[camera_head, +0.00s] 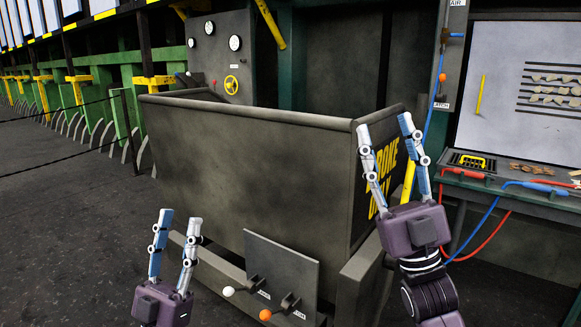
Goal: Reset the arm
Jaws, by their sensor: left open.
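My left gripper (175,240) is at the bottom left of the head view. Its two blue-lined fingers point up and stand apart, with nothing between them. It is in front of the big dark metal bin (240,160), over the dark floor. My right gripper (393,150) is at the right, in front of the bin's right-hand side with yellow lettering (372,185). Its fingers are spread wide and hold nothing that I can see. Its arm comes up from the bottom right.
A plate with two levers, one with a white knob (228,291) and one with an orange knob (266,314), is low on the bin's front. A bench (510,192) with red and blue hoses stands at the right. A gauge panel (219,55) is behind. Floor at the left (60,230) is clear.

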